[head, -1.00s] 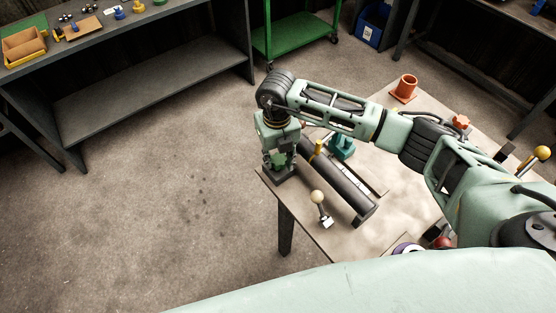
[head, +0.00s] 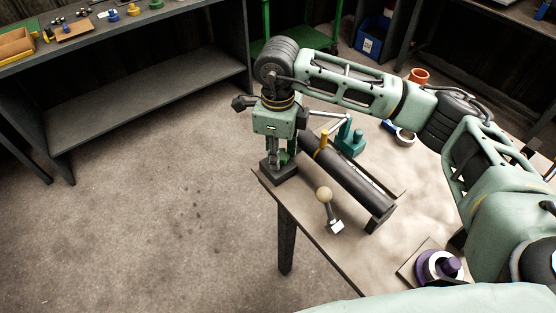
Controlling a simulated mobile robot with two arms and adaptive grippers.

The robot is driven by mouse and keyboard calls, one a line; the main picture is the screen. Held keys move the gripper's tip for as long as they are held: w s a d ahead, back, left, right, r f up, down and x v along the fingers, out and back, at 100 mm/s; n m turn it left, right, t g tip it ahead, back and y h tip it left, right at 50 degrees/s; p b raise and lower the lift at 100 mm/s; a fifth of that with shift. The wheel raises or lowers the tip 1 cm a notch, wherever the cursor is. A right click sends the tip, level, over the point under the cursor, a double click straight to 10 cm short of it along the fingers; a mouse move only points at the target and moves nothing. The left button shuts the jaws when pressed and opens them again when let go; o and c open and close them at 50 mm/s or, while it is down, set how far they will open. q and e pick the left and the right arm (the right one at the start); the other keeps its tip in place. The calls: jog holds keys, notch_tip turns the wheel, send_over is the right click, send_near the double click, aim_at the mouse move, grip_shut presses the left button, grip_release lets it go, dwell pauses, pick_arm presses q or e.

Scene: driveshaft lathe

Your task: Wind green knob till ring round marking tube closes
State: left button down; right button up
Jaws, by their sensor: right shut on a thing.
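My right gripper (head: 279,158) points straight down at the near-left corner of the work table and is shut on the green knob (head: 285,158). The fingers cover most of the knob, which sits over a dark block (head: 279,175). A long dark cylinder (head: 352,182) lies on the table to the right of it. A yellow upright piece (head: 322,144) stands at the cylinder's far side. I cannot tell which part is the marking tube, and I cannot make out the ring or its gap. My left gripper is not in view.
A ball-topped lever (head: 326,203) stands near the table's front edge. A teal fixture (head: 351,138) is behind the cylinder. A purple part (head: 440,266) sits at the lower right, an orange part (head: 418,76) at the back. The floor at left is clear.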

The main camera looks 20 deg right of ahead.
jog(key=shift+s+a+f+n+b, duration=0.1)
jog(key=shift+n+b, duration=0.75)
jog(key=shift+n, duration=0.05)
jog(key=shift+s+f+n+b, duration=0.1)
jog(key=shift+n+b, duration=0.75)
jog(key=shift+n, duration=0.05)
jog(key=o, duration=1)
jog(key=shift+s+r, duration=0.1)
jog(key=shift+s, duration=0.05)
jog(key=shift+o, duration=0.2)
jog(key=shift+r, duration=0.1)
jog(key=shift+w+r, duration=0.1)
jog(key=shift+w, duration=0.1)
jog(key=shift+r, duration=0.4)
notch_tip(320, 180, up, 11)
